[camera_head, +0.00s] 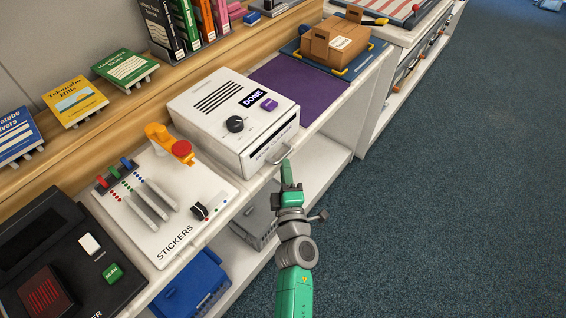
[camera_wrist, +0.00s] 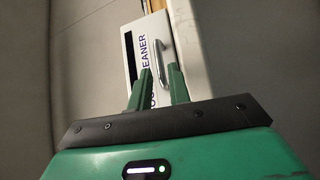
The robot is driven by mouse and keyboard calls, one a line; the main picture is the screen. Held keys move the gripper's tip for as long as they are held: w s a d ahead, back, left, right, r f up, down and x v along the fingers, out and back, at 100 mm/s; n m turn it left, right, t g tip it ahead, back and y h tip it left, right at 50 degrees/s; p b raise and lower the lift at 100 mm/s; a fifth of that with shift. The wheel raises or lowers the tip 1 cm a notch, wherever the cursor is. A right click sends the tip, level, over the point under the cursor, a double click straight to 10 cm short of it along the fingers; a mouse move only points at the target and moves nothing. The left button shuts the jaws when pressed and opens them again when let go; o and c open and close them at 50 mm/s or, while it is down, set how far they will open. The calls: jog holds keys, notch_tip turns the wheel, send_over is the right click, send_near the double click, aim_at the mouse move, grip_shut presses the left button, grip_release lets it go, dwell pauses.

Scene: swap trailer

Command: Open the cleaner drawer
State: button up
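The white cleaner machine (camera_head: 220,105) stands on the counter with a black dial, a dark DONE display and a purple button on top. Its front has a dark slot and lettering, partly readable as "CLEANER" in the wrist view. A curved metal handle (camera_head: 281,155) sticks out of the front; it also shows in the wrist view (camera_wrist: 157,48). The drawer front (camera_wrist: 143,42) looks closed against the machine. My gripper (camera_head: 288,165) is just in front of the handle. In the wrist view its green fingers (camera_wrist: 160,68) are apart, with the handle just beyond the tips; contact cannot be told.
A stickers machine (camera_head: 165,205) with sliders and an orange part stands to the left. A purple mat (camera_head: 300,88) and a cardboard box (camera_head: 335,42) lie to the right. A blue bin (camera_head: 195,285) and a grey bin (camera_head: 255,222) sit below. Open floor lies right.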

jog(key=w, duration=0.3)
jog(key=shift+w+a+r, duration=0.1)
jog(key=shift+a+r, duration=0.1)
grip_shut()
